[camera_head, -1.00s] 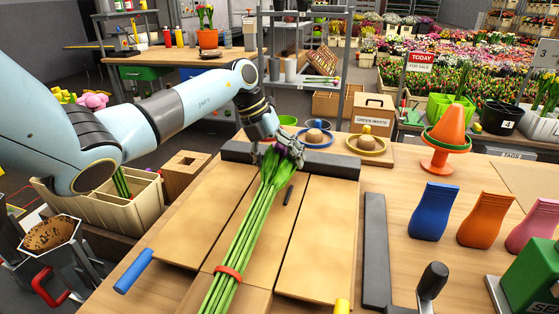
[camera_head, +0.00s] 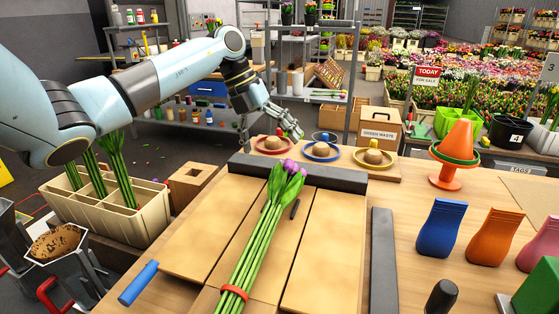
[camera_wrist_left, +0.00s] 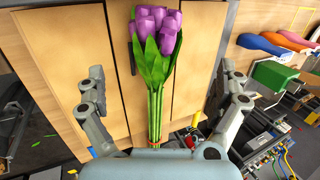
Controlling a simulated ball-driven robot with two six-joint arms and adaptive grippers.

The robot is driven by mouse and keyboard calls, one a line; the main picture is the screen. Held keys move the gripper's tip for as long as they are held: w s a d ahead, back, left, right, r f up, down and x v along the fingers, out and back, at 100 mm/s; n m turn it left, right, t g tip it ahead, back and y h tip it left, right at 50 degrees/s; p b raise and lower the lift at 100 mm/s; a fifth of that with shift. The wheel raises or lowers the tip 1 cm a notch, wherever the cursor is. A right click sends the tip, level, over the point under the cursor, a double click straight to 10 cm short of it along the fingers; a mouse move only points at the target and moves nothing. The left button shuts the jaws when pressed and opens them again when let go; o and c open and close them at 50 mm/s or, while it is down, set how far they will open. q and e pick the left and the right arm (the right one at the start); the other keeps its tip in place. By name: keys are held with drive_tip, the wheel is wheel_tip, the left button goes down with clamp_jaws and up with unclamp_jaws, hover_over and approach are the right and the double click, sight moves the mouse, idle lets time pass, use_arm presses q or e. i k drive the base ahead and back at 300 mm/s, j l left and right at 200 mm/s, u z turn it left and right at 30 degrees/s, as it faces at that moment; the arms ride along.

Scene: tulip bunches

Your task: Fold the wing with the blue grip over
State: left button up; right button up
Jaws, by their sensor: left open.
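The wing with the blue grip is the left tan panel (camera_head: 205,232); it lies flat and spread out. Its blue grip (camera_head: 138,284) sticks out at the front left. The tulip bunch (camera_head: 262,235), with purple heads and a red band (camera_head: 233,292), lies on the middle panel; it also shows in the wrist view (camera_wrist_left: 155,75). The other wing (camera_head: 325,250) lies flat on the right. My left gripper (camera_head: 285,128) is open and empty, above and beyond the tulip heads. In the wrist view its fingers are spread on either side of the bunch, apart from it.
A dark bar (camera_head: 297,174) runs along the boards' back edge, and a dark strip (camera_head: 383,262) lies to the right. Beyond stand saucers (camera_head: 322,152) and an orange cone (camera_head: 455,150). Blue (camera_head: 441,228) and orange bags stand right. A cream crate (camera_head: 105,212) with stems stands left.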

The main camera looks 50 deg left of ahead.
sight(191, 254)
drive_tip(key=k, duration=1.5)
